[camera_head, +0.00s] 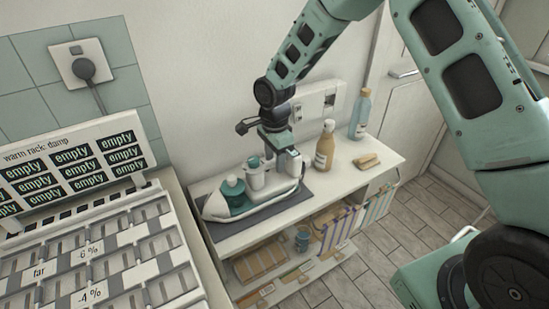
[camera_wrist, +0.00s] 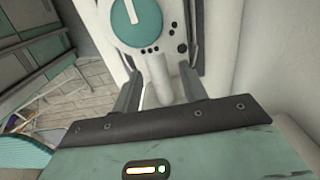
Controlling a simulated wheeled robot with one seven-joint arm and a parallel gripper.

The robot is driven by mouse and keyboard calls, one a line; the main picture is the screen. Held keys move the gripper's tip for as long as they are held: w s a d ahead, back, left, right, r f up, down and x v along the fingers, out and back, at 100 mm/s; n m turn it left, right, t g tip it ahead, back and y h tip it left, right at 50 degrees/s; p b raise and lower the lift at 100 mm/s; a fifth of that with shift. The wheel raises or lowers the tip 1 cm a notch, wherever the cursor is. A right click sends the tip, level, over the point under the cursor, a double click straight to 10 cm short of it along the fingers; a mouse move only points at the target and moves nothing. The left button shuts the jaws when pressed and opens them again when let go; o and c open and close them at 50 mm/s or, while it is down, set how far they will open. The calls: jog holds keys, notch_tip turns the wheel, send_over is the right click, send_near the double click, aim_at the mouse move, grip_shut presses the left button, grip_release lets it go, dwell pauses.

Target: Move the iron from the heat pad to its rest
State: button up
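The iron (camera_head: 258,206) is white with teal parts and lies flat on the dark heat pad (camera_head: 315,202) on top of the low cabinet. Its teal dial (camera_wrist: 140,20) shows at the top of the wrist view. My gripper (camera_head: 287,163) points down at the right end of the iron. In the wrist view, its two dark fingers (camera_wrist: 160,82) stand on either side of a white upright part of the iron. Whether they press on it cannot be told. I cannot make out a separate rest for the iron.
A tan bottle (camera_head: 325,146), a blue bottle (camera_head: 361,114) and a small tan block (camera_head: 367,161) stand right of the pad. A slotted warm rack (camera_head: 100,262) fills the left. Tiled floor (camera_head: 400,250) is open at right.

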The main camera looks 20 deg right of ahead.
grip_shut()
jog(key=shift+r, duration=0.1)
jog(key=shift+w, duration=0.1)
jog(key=shift+r+p, duration=1.25)
jog(key=shift+r, duration=0.65)
jog(key=shift+r+p, duration=0.95)
jog(key=shift+r, duration=0.55)
